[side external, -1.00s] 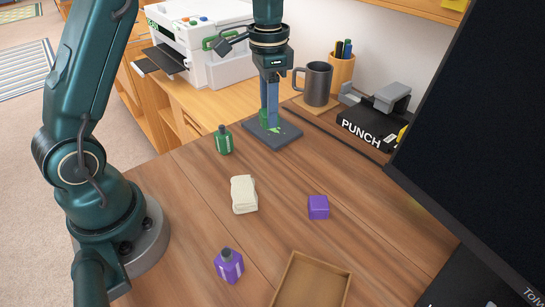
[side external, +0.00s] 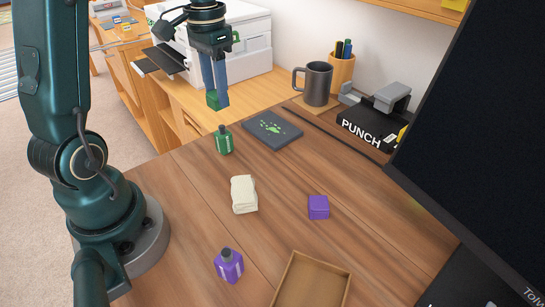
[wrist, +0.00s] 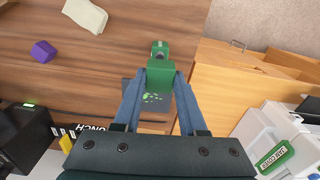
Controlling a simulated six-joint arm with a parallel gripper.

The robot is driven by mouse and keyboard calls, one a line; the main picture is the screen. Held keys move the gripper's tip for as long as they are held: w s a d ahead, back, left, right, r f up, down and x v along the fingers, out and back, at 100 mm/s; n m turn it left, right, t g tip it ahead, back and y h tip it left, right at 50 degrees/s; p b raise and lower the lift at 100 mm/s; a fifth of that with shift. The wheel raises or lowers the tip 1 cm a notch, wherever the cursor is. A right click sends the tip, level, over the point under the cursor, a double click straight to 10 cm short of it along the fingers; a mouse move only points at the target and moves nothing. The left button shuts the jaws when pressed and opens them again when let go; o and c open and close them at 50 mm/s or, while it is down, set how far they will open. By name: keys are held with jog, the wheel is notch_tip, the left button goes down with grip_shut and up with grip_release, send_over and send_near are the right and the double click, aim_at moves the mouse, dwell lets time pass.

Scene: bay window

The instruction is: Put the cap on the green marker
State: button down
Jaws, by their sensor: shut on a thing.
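The green marker (side external: 224,141) is a short bottle-like body with a dark top, upright on the wooden desk. It shows in the wrist view (wrist: 159,49) just beyond the held cap. My gripper (side external: 217,101) is shut on the block-like green cap (side external: 213,102), which also shows between the fingertips in the wrist view (wrist: 160,74). The cap is in the air, apart from the marker, and appears above and slightly left of it in the side view. A purple marker (side external: 229,267) stands near the front, and a purple cap (side external: 318,208) sits further right.
A dark mat with green splotches (side external: 265,132) lies right of the green marker. A folded cream cloth (side external: 244,196) and a wooden tray (side external: 286,274) are nearer. A mug (side external: 317,84), hole punch (side external: 367,128) and monitor (side external: 470,130) stand right; a printer (side external: 230,50) stands behind.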

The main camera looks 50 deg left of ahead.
jog(key=shift+f, duration=2.25)
jog(key=shift+f, duration=0.15)
dwell(0.5)
grip_release()
jog(key=shift+r, duration=3.5)
